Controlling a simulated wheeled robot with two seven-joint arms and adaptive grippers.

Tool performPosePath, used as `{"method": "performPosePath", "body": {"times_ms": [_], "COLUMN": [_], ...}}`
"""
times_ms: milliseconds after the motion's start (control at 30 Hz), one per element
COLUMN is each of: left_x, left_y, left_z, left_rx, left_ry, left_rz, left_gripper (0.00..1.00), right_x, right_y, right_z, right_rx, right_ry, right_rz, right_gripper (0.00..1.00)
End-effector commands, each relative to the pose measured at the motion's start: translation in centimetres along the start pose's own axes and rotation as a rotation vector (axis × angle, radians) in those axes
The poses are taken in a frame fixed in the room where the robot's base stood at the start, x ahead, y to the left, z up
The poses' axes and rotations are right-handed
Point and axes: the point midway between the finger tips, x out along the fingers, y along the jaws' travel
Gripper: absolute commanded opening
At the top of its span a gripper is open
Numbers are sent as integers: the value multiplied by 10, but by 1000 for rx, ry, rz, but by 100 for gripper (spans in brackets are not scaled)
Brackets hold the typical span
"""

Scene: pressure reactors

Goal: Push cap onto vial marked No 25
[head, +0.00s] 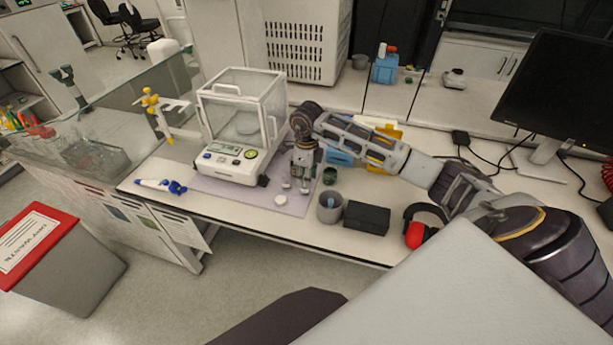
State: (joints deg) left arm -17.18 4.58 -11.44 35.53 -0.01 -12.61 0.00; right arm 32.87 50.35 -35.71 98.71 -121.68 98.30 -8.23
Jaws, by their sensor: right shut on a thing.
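My right gripper (304,182) points down over the lilac mat (265,205), just right of the balance. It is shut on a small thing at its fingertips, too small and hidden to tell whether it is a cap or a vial. A small whitish piece (286,185) lies on the mat left of the fingertips. A round white disc (280,200) lies nearer the mat's front edge. No number 25 can be read, so I cannot pick out the marked vial. My left gripper is not in view.
The white balance (241,125) stands close on the left. A dark green jar (329,175), a grey cup (329,207) and a black box (367,218) stand to the right. Red-black ear defenders (421,228) lie farther right. A blue-and-white tool (163,185) lies at the left.

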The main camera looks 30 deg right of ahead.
Motion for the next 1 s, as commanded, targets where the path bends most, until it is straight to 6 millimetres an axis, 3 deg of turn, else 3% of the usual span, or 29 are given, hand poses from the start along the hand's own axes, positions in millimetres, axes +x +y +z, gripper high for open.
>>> {"method": "performPosePath", "body": {"times_ms": [967,1000], "left_x": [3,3], "left_y": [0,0], "left_z": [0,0], "left_rx": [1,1], "left_ry": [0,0], "left_rz": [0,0], "left_gripper": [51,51], "right_x": [0,0], "right_y": [0,0], "right_z": [0,0], "right_rx": [0,0], "right_ry": [0,0], "right_rz": [0,0], "right_gripper": [26,35]}}
